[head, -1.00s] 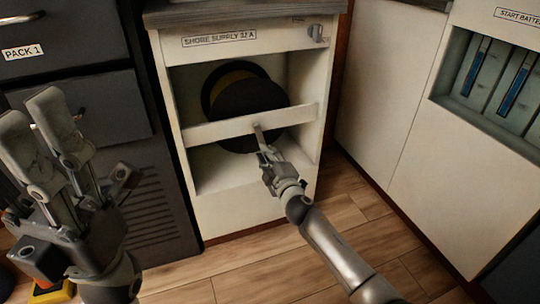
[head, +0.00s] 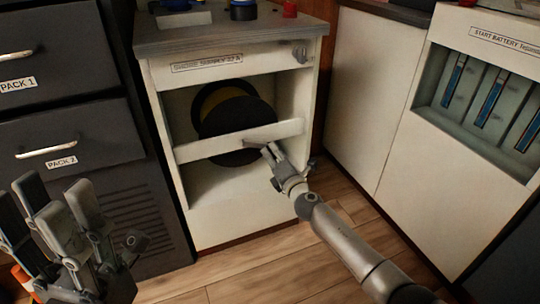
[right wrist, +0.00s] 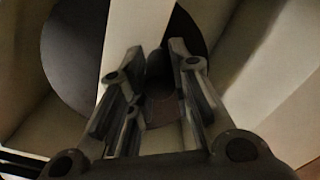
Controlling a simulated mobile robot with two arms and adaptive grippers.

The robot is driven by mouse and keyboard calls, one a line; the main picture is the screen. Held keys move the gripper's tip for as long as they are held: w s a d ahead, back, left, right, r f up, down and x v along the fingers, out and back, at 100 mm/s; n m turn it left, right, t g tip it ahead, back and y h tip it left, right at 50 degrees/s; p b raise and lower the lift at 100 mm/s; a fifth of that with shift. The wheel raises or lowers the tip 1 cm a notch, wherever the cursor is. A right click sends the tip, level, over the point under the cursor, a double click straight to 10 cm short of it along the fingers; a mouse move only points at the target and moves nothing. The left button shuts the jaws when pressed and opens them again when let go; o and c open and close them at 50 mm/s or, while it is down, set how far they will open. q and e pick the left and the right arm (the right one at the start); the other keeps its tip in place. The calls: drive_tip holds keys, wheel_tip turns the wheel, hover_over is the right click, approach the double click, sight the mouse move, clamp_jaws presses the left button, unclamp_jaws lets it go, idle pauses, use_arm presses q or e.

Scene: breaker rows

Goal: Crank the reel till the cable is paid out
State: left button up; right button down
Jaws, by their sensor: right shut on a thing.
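The reel (head: 222,98) is a large dark disc with a yellow ring behind it, inside a cream cabinet (head: 236,210) marked "SHORE SUPPLY". A cream crossbar (head: 215,145) runs in front of it. My right gripper (head: 269,151) is at the bar's right part, low on the reel's front. In the right wrist view its fingers are closed around a dark round crank knob (right wrist: 156,68), with the reel disc (right wrist: 70,55) behind. The knob is mostly hidden in the head view. My left gripper (head: 60,205) is at the lower left, fingers apart and empty.
Dark drawers (head: 75,115) with metal handles stand left of the cabinet. The cabinet top (head: 230,38) bears blue and red items. A white cabinet with a battery bay (head: 485,95) stands at right. Wooden floor (head: 250,272) is open in front.

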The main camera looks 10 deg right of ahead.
drive_tip(key=shift+w+d+r+n+p, duration=0.1)
drive_tip(key=shift+d+r+n+p, duration=0.2)
drive_tip(key=shift+r+n+p, duration=0.7)
drive_tip(key=shift+f+n+b, duration=0.15)
drive_tip(key=shift+n+b, duration=0.15)
drive_tip(key=shift+b, duration=0.05)
drive_tip(key=c, duration=1.3)
unclamp_jaws()
drive_tip(key=v, duration=1.2)
